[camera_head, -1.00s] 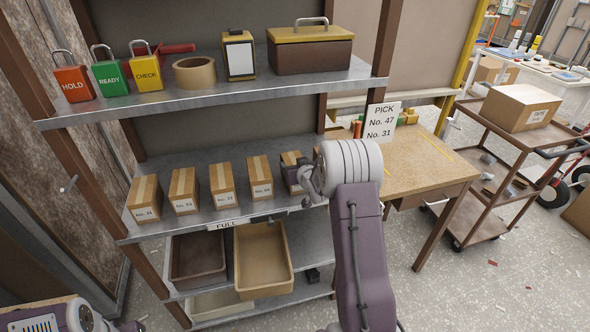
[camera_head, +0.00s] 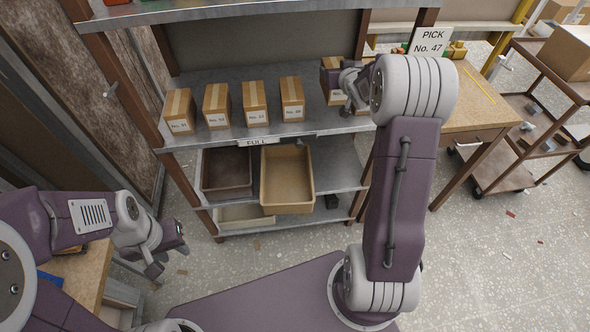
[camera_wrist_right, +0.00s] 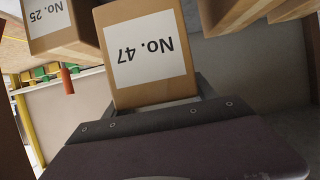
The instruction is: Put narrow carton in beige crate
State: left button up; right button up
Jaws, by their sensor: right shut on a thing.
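The narrow carton labelled No. 47 (camera_wrist_right: 146,50) fills the middle of the right wrist view, its label upside down. My right gripper (camera_wrist_right: 155,108) is shut on it; the fingertips are mostly hidden. In the head view, my right gripper (camera_head: 346,90) is at the right end of the carton row, against a partly covered carton (camera_head: 331,82). The beige crate (camera_head: 287,206) sits open on the lower shelf, below and left of that gripper, and looks empty. My left gripper (camera_head: 168,258) is open and empty at lower left, away from the shelf.
Several similar cartons (camera_head: 254,103) stand in a row on the middle shelf. Carton No. 25 (camera_wrist_right: 48,22) is close beside the held one. A dark brown crate (camera_head: 227,186) is left of the beige crate, under a FULL tag (camera_head: 256,142). A table (camera_head: 478,100) stands right.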

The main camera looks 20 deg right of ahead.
aim_at(288, 193)
jog(key=k+j+z, duration=0.1)
jog(key=z, duration=0.2)
jog(key=k+j+z, duration=0.1)
jog(key=j+z, duration=0.3)
jog(key=z, duration=0.35)
jog(key=j+z, duration=0.15)
jog(key=z, duration=0.35)
